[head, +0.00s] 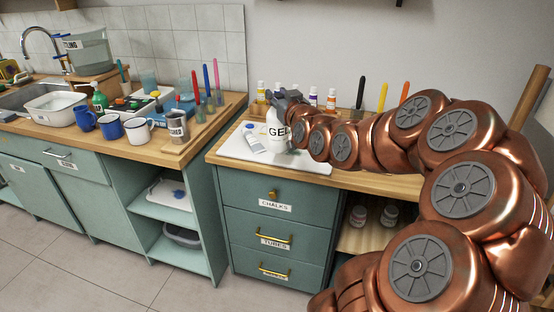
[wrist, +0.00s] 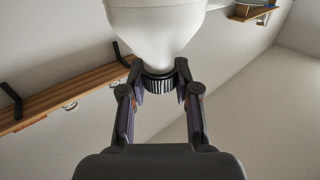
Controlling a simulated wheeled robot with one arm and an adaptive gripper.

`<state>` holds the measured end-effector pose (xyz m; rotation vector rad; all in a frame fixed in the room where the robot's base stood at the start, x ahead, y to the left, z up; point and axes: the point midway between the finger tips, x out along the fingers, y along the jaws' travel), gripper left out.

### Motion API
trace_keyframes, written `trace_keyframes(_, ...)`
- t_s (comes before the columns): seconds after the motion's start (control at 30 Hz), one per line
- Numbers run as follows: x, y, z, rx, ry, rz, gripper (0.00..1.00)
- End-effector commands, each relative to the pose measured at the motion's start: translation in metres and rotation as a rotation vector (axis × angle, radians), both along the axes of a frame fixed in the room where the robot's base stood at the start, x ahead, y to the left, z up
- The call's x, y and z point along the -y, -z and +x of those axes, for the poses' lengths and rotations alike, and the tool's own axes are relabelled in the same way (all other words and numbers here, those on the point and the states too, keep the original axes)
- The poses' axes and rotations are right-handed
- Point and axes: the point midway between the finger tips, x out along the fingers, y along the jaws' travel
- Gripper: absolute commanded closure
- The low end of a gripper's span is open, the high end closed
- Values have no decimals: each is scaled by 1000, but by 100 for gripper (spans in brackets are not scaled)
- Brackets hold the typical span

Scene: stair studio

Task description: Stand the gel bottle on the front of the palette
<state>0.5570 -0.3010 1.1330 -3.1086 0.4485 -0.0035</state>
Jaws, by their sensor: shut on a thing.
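The gel bottle (head: 277,131) is white with a "GEL" label and stands upright in the head view, over the white palette (head: 312,164) on the right-hand counter. In the wrist view the bottle's white body (wrist: 155,30) fills the top. My gripper (wrist: 160,84) is shut on its black ribbed cap, one finger on each side. In the head view my gripper (head: 283,103) is at the bottle's top. Whether the bottle's base touches the palette cannot be told.
A white tube (head: 254,142) lies on the palette left of the bottle. Several small paint bottles (head: 312,97) stand behind. Mugs (head: 138,130) and a steel cup (head: 177,127) are on the left counter, across a gap. The palette's front right is bare.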

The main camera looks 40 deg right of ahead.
Motion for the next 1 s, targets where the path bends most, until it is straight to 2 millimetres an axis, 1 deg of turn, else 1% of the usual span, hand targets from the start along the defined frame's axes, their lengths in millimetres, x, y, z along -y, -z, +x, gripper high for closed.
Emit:
trace_keyframes(0.03, 9, 10, -13, 4, 17, -2, 100)
trace_keyframes(0.2, 30, 20, -51, 7, 58, -2, 100)
trace_keyframes(0.3, 39, 27, -72, 3, 80, -3, 100)
trace_keyframes(0.4, 45, 33, -89, 5, 99, -1, 100)
trace_keyframes(0.5, 49, 36, -102, 3, 114, -1, 100)
trace_keyframes(0.6, 51, 38, -111, 1, 123, 0, 100)
trace_keyframes(0.7, 53, 38, -114, 0, 127, 1, 100)
trace_keyframes(0.77, 55, 38, -112, 0, 128, 1, 100)
trace_keyframes(0.87, 62, 39, -103, -2, 128, 2, 100)
trace_keyframes(1.0, 74, 40, -85, 0, 127, 1, 100)
